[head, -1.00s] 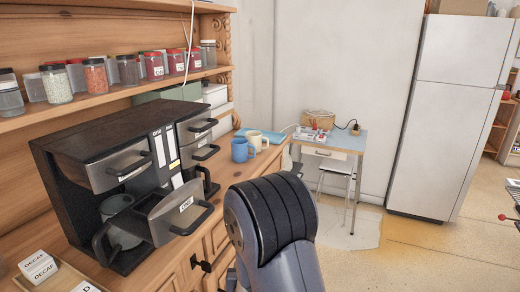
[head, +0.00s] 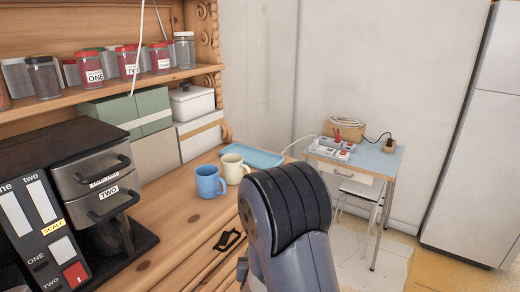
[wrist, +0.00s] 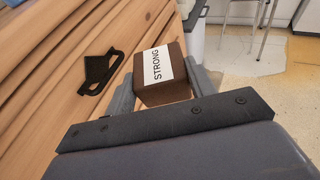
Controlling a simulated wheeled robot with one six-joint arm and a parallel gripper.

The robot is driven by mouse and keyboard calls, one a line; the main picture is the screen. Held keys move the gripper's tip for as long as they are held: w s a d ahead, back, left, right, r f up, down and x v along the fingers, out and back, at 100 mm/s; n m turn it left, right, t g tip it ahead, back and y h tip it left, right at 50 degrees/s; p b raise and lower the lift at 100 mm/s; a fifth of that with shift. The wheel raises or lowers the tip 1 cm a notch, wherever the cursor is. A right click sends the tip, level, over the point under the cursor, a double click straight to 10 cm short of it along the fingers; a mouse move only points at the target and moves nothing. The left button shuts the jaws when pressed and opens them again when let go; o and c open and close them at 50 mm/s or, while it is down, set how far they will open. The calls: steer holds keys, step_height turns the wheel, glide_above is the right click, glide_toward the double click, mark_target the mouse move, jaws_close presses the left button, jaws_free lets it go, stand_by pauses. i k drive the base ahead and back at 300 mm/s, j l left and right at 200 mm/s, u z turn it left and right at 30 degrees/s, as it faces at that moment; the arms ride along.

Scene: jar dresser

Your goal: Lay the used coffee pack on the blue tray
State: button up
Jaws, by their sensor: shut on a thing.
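My gripper (wrist: 162,92) is shut on a dark brown coffee pack (wrist: 165,94) with a white label reading STRONG. The pack sits between the two grey fingers in the wrist view. In the head view my own arm hides the gripper and the pack. The blue tray (head: 262,159) lies flat on the wooden dresser top, at its far end, behind two mugs. The part of it that shows is bare. It is not visible in the wrist view.
A blue mug (head: 208,182) and a cream mug (head: 233,169) stand in front of the tray. A coffee machine (head: 97,185) is at left, with boxes (head: 170,158) behind. Jars (head: 130,62) line the shelf above. A small table (head: 372,160) stands beyond the dresser.

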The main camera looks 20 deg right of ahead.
mark_target(256, 159)
steer(key=i+l, duration=0.15)
steer(key=l, duration=0.2)
steer(key=i+l+u, duration=0.1)
steer(key=l, duration=0.25)
steer(key=i+l, duration=0.25)
steer(key=i+l+u, duration=0.1)
steer(key=l, duration=0.35)
steer(key=i+l, duration=0.2)
steer(key=l, duration=0.2)
